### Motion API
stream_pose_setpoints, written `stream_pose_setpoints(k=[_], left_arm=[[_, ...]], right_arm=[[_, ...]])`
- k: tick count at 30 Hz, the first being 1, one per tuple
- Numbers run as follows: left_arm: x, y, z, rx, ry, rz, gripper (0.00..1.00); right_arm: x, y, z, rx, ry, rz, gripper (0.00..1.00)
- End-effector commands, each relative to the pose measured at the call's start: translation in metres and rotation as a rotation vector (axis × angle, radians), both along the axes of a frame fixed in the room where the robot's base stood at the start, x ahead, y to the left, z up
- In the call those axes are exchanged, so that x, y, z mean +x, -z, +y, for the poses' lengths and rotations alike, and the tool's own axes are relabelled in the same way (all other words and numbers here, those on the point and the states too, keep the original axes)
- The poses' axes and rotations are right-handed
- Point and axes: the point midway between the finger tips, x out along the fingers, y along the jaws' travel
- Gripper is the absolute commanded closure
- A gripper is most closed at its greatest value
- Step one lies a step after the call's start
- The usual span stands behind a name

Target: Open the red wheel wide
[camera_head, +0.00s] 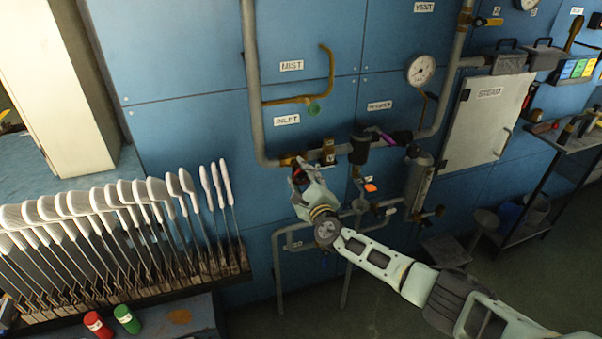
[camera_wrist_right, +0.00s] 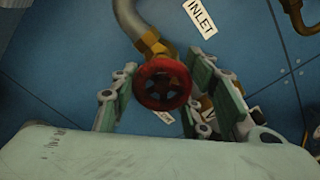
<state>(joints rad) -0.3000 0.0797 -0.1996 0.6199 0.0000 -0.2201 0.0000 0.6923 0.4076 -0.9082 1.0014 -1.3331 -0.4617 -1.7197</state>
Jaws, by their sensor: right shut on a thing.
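The red wheel (camera_wrist_right: 163,82) shows in the right wrist view, in front of a brass fitting (camera_wrist_right: 150,45) on a grey pipe near the INLET label. My right gripper (camera_wrist_right: 160,95) has its fingers on both sides of the wheel and is shut on it. In the head view my right gripper (camera_head: 300,180) reaches up to the pipe by the blue wall and hides the wheel there. My left gripper is not in view.
A grey pipe (camera_head: 254,90) runs down the wall and bends right to a valve. A gauge (camera_head: 420,70) and a STEAM cabinet (camera_head: 487,120) are to the right.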

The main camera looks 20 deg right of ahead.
Motion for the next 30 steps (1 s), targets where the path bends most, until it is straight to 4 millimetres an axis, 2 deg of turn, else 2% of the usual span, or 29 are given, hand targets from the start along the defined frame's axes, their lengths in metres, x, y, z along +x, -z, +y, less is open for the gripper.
stream_pose_setpoints(k=[15,22,30], left_arm=[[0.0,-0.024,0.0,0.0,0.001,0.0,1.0],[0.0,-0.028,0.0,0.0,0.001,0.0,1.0],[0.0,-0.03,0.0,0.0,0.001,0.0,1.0]], right_arm=[[-0.001,0.001,0.001,-0.435,-0.003,-0.012,0.84],[-0.001,0.003,0.0,-0.548,-0.002,-0.015,0.84],[-0.001,0.004,-0.001,-0.602,-0.002,-0.016,0.84]])
